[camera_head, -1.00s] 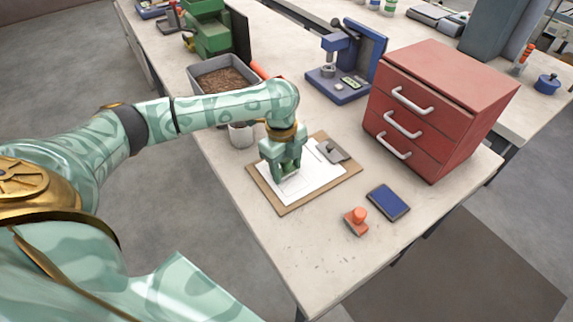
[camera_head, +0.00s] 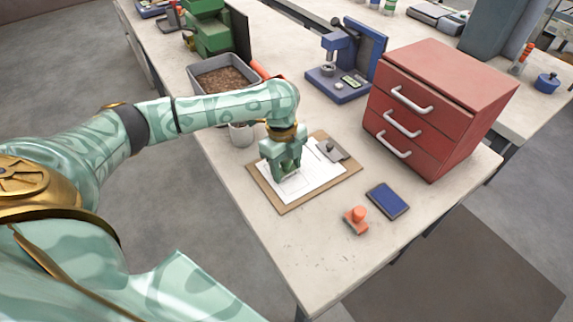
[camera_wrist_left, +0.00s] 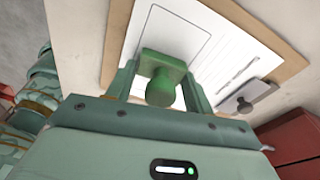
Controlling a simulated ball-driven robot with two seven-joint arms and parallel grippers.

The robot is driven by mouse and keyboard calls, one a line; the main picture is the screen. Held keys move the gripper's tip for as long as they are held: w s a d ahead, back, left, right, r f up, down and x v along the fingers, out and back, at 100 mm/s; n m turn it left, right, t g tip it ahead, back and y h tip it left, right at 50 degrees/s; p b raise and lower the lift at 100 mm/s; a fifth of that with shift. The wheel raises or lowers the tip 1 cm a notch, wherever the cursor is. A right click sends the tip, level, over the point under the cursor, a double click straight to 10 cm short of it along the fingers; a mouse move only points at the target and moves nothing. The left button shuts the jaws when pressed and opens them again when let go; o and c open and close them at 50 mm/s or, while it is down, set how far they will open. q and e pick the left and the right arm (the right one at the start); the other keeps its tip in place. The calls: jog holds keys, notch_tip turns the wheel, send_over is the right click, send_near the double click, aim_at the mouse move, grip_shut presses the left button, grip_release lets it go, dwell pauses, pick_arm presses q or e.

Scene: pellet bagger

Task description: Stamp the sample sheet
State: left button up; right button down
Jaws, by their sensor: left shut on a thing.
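My left gripper (camera_head: 286,172) is over the sample sheet in the head view. In the left wrist view its two fingers are shut on a green stamp (camera_wrist_left: 161,82) with a round knob and a square base. The stamp is close above or touching the sheet; I cannot tell which. The white sample sheet (camera_head: 322,172) lies on a brown clipboard (camera_head: 338,178) with a grey metal clip. The sheet also shows in the left wrist view (camera_wrist_left: 215,50), with a printed box and lines. My right gripper is not in view.
A grey bin of pellets (camera_head: 196,82), a pale cup (camera_head: 241,135) and a blue press (camera_head: 345,70) stand farther back. The front table corner is clear.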

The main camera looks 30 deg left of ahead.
aim_at(287, 160)
pick_arm(q)
jog(key=shift+s+f+p, duration=0.1)
jog(key=shift+f+p, duration=0.05)
jog(key=shift+p, duration=0.2)
dwell(1.1)
notch_tip(287, 160, up, 4)
jog(key=p, duration=0.4)
jog(key=shift+p, duration=0.3)
notch_tip(287, 160, up, 3)
jog(key=p, duration=0.4)
